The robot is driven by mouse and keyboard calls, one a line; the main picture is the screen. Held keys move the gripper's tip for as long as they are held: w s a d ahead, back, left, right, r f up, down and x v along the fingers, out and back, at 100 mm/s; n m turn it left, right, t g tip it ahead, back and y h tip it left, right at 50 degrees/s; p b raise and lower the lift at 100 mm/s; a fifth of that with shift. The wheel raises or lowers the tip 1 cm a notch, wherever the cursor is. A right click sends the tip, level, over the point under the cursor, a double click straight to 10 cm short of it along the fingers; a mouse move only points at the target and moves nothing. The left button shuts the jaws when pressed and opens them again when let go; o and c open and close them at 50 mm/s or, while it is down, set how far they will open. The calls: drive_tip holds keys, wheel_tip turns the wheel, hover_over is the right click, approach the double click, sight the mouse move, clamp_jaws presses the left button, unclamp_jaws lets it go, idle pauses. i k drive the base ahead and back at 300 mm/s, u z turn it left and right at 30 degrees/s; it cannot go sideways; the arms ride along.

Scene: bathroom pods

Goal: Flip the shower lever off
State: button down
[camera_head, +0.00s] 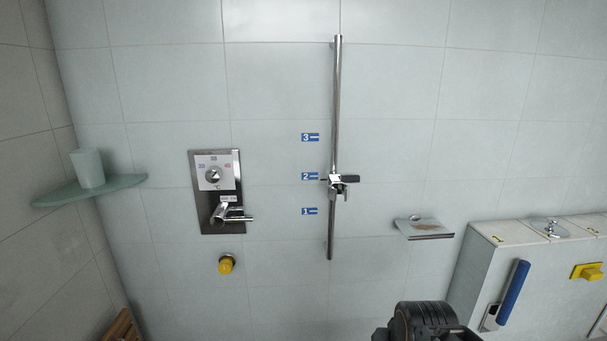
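The shower lever (231,213) is a chrome handle low on a metal wall plate (203,190), pointing right and slightly toward me. Above it on the same plate is a round temperature dial (212,175) on a white scale. The small label beside the lever is too small to read. Part of my arm shows at the bottom edge, right of centre, well below and to the right of the lever. My gripper's fingers cannot be made out, and nothing of mine touches the lever.
A chrome riser rail (335,110) with a holder (340,184) stands right of the plate. A glass corner shelf (75,195) carries a cup (88,167). A yellow knob (225,264) sits below the plate. A soap dish (422,228) and a boxed ledge (490,285) are at right.

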sight(218, 219)
drive_tip(key=u, duration=0.05)
drive_tip(key=i, duration=0.8)
drive_tip(key=u, duration=2.6)
